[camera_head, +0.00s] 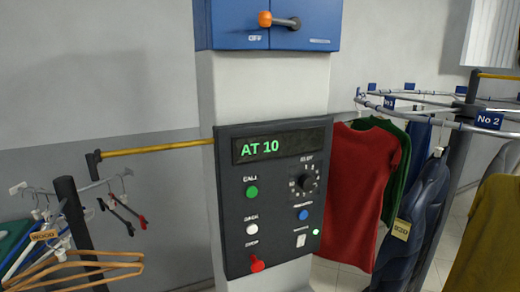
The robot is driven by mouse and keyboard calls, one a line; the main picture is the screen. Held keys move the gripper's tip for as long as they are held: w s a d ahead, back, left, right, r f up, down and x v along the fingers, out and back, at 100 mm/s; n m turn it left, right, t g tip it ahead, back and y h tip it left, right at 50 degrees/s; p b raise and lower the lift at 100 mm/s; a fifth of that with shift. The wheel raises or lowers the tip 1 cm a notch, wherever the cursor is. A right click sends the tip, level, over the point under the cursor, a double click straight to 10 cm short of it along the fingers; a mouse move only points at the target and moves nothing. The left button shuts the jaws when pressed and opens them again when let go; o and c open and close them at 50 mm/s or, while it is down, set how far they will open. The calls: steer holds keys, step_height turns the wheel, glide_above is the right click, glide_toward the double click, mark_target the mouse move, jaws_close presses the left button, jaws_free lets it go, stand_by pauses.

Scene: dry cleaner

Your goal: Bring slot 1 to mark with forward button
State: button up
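A dark control panel (243,200) is mounted on a pale column in the middle of the head view. Its display (283,146) reads "AT 10" in green. A green button (252,191), a white button (252,229) and a red knob (257,264) run down the left side. A rail with slot tags stands at the right; one tag (489,120) reads "No 2". Another tag (389,102) is too small to read surely. My gripper is not in view.
A blue box (268,25) with an orange-ended lever (279,20) is above the panel. A yellow bar (155,147) and a hanger rack (77,230) are at the left. A red garment (358,190) and other clothes hang close to the panel's right.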

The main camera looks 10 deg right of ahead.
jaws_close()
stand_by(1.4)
